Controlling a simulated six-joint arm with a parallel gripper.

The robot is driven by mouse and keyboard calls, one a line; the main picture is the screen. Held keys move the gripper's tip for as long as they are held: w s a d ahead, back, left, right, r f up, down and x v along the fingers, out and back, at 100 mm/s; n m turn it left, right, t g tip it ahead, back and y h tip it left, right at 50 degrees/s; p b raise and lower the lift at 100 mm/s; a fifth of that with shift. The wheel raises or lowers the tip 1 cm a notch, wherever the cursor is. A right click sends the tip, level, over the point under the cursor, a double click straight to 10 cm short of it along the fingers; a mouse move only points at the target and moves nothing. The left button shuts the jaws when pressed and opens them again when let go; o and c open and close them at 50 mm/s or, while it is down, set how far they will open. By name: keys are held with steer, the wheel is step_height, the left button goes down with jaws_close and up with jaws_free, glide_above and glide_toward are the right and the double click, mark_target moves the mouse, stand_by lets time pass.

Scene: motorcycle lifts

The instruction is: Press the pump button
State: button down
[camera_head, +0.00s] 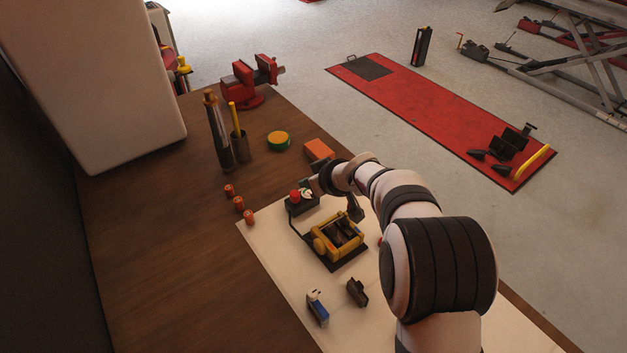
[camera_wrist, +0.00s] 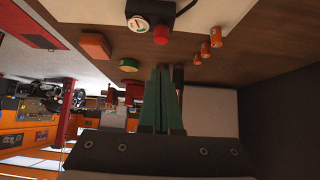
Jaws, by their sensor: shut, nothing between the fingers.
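A black control box (camera_head: 301,206) with a red button (camera_head: 294,195) and a round white gauge (camera_head: 307,194) sits on the pale mat, close to a yellow machine (camera_head: 338,240). In the wrist view the red button (camera_wrist: 160,35) and the gauge (camera_wrist: 138,23) show near the top edge. My gripper (camera_wrist: 163,68) is shut and empty, its green fingers together. Its tips point toward the button and appear just apart from it; the exact distance is hard to tell. In the head view my wrist is close beside the box, and the fingers are hard to make out.
Several orange-red cylinders (camera_head: 239,203) stand left of the mat. An orange block (camera_head: 319,150), a green-and-yellow round tin (camera_head: 278,141), a holder (camera_head: 239,145) and a red vise (camera_head: 250,84) stand farther back. A blue-and-white item (camera_head: 318,308) and a small dark block (camera_head: 357,292) are in front.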

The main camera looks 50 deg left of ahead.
steer(key=v, duration=0.3)
steer(key=shift+d+r, duration=0.25)
steer(key=shift+r, duration=0.05)
steer(key=w+d+r+m+h, duration=0.1)
steer(key=w+d+r+m, duration=0.15)
steer(key=d, duration=0.55)
steer(key=w+d+r+m, duration=0.1)
steer(key=d+r+m, duration=0.25)
steer(key=d, duration=0.35)
steer(key=s+d+r+m+h, duration=0.1)
steer(key=s+d+m, duration=0.15)
steer(key=d, duration=0.55)
steer(key=s+d+r+m+h, duration=0.15)
steer(key=d+m, duration=0.25)
steer(key=d, duration=0.5)
steer(key=s+d+f+m+h, duration=0.2)
steer(key=s+d+m, duration=0.9)
steer(key=d, duration=0.6)
steer(key=s+h, duration=0.1)
steer(key=s, duration=0.1)
steer(key=shift+s+f+h, duration=0.35)
steer(key=shift+s+f, duration=0.05)
